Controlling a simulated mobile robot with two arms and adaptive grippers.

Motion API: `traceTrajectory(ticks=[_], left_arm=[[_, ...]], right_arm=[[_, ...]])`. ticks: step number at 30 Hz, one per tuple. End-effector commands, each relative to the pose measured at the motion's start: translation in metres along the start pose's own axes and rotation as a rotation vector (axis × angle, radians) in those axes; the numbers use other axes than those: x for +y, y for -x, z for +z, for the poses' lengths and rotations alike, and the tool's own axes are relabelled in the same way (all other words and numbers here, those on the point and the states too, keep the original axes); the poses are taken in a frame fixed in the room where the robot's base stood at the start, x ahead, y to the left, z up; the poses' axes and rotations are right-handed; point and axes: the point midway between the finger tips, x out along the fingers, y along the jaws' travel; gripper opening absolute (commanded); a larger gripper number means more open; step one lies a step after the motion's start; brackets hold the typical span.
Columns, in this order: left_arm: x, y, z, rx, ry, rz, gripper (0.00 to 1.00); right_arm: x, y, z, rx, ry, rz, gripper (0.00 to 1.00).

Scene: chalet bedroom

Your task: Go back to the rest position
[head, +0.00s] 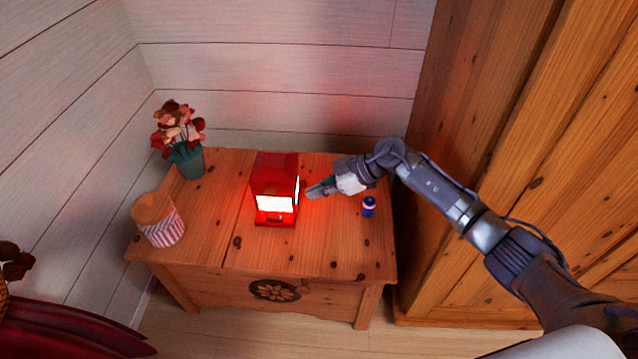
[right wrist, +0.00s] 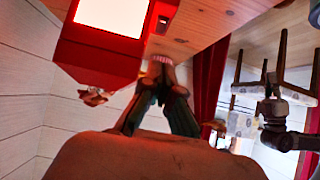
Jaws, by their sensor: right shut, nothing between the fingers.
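My right gripper (head: 318,189) is shut and empty. In the head view it is above the wooden chest, just right of a red box-shaped machine with a glowing front (head: 275,190), and points left towards it. A small gap seems to lie between them, but contact is hard to judge. In the right wrist view the dark fingers (right wrist: 162,82) come together close to the red machine (right wrist: 95,50). My right arm reaches in from the lower right. My left gripper is out of the head view.
A wooden wardrobe (head: 500,130) stands close on the right, beside my arm. Plank walls close off the back and left.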

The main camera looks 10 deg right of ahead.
Motion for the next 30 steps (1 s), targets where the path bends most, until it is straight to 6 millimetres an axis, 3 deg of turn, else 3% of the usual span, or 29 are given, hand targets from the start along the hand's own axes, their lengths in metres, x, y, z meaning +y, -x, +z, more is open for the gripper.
traceTrajectory(ticks=[6, 14, 17, 22, 24, 26, 28, 30], left_arm=[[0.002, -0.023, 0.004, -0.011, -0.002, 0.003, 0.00], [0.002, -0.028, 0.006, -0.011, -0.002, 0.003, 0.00], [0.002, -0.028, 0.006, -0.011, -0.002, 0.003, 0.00], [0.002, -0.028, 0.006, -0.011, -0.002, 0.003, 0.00], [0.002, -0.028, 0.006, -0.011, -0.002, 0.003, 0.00], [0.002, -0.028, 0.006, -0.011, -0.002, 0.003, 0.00], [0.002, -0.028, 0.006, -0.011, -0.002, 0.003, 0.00], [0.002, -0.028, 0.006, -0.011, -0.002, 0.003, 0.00]], right_arm=[[0.000, 0.007, 0.000, 0.000, 0.000, 0.000, 0.00], [-0.001, 0.006, -0.002, 0.010, 0.003, 0.002, 0.00], [-0.008, -0.003, -0.017, 0.091, 0.033, 0.027, 0.00], [-0.027, -0.014, -0.082, 0.432, 0.106, 0.222, 0.00], [-0.030, -0.003, -0.105, 0.571, 0.094, 0.373, 0.00], [-0.029, 0.013, -0.116, 0.654, 0.057, 0.517, 0.00], [-0.026, 0.034, -0.114, 0.701, -0.016, 0.689, 0.00], [-0.025, 0.055, -0.099, 0.694, -0.115, 0.852, 0.00]])
